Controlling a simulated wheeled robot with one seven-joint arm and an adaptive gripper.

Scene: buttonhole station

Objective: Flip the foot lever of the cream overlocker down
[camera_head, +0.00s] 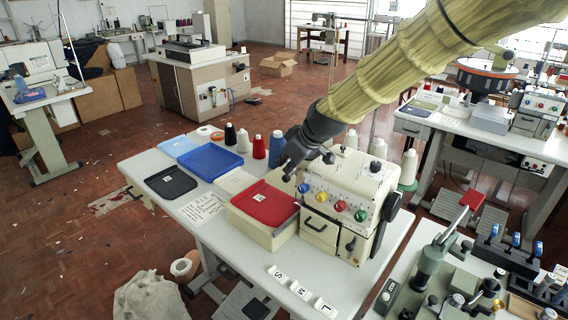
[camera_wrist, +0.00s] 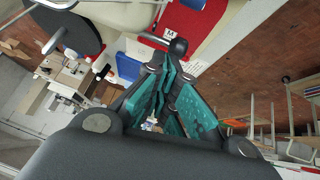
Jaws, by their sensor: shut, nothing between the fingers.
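The cream overlocker (camera_head: 345,196) stands on the white table in the head view, with blue, yellow, green and red dials on its front. My gripper (camera_head: 288,170) is above and left of its top, over the red tray side. In the wrist view my gripper (camera_wrist: 166,74) has its teal finger pads drawn together, with nothing held. In the head view the lever is not clearly visible beside my gripper.
A red tray (camera_head: 265,204) on a cream box sits left of the overlocker. A blue tray (camera_head: 210,162), a black tray (camera_head: 170,183) and several thread cones stand farther left and behind. White letter tiles (camera_head: 300,290) lie near the front edge.

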